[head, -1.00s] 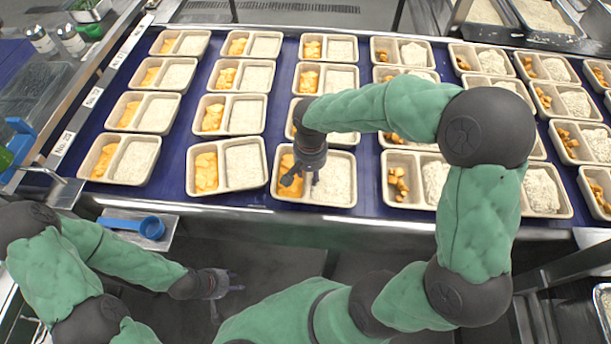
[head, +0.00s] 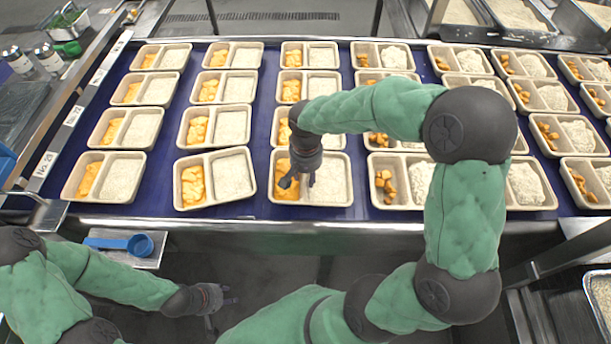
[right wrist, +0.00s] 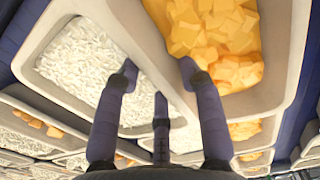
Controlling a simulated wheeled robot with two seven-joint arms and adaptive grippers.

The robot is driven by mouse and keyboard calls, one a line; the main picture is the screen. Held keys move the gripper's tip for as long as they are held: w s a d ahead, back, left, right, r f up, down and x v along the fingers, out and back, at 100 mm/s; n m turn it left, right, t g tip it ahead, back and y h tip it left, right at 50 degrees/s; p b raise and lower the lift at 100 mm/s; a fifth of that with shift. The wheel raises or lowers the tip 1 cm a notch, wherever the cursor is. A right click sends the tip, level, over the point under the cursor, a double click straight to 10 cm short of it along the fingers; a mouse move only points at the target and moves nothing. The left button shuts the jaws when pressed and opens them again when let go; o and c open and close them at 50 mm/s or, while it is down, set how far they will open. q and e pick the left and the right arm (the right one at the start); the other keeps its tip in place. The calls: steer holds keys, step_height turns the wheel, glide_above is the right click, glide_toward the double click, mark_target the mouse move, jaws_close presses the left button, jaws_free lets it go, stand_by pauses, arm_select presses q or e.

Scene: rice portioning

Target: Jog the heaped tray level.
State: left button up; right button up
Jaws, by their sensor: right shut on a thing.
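The tray (head: 318,204) is a pale two-compartment one at the front of the third column in the head view. Its left compartment holds orange cubes (head: 280,188); its right holds white rice (head: 332,184), which looks fairly flat. My right gripper (head: 298,184) points down over its middle and is shut on its divider. In the right wrist view its fingers (right wrist: 160,76) straddle the divider, between rice (right wrist: 80,62) and orange cubes (right wrist: 215,35). My left gripper (head: 222,302) is open and empty in front of the table, away from the trays. My right arm hides part of the trays behind.
Similar filled trays stand in rows on the blue surface (head: 160,200). A neighbour tray (head: 215,206) is close on the left, another (head: 395,203) on the right with mounded rice. A blue scoop (head: 138,244) lies on a small ledge at the front left.

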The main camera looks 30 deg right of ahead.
steer(key=shift+a+f, duration=0.15)
steer(key=shift+a, duration=0.1)
steer(key=shift+f, duration=0.1)
steer(key=shift+f+b, duration=0.25)
steer(key=shift+b, duration=0.1)
steer(key=o, duration=1.2)
step_height(320, 180, up, 10)
steer(key=shift+w+r, duration=0.1)
steer(key=shift+r, duration=0.9)
